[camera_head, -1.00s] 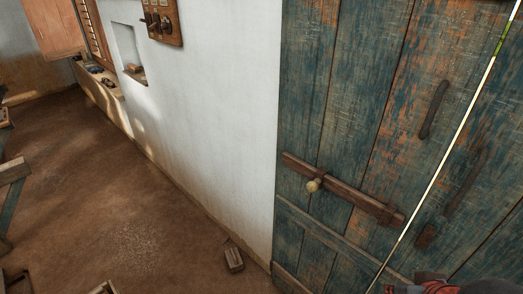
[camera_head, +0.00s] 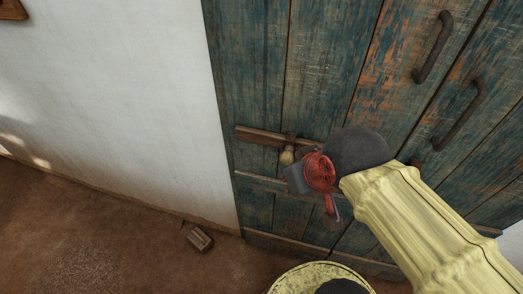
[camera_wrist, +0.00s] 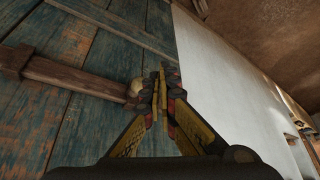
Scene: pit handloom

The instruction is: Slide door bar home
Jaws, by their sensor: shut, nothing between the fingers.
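The door bar (camera_head: 260,136) is a brown wooden bar lying across the blue-green plank door, with a pale round knob (camera_head: 287,156). My gripper (camera_head: 298,180) is at the knob's lower right in the head view and hides the bar's right part with my arm. In the wrist view the bar (camera_wrist: 75,79) runs from a dark bracket (camera_wrist: 15,61) to the knob (camera_wrist: 133,88). My gripper's fingers (camera_wrist: 163,76) are together and empty, just on the wall side of the knob there. I cannot tell whether they touch it.
Two dark pull handles (camera_head: 433,48) (camera_head: 460,116) are on the door, right of the bar. A white wall (camera_head: 110,90) adjoins the door on the left. A small wooden block (camera_head: 198,238) lies on the brown floor by the wall.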

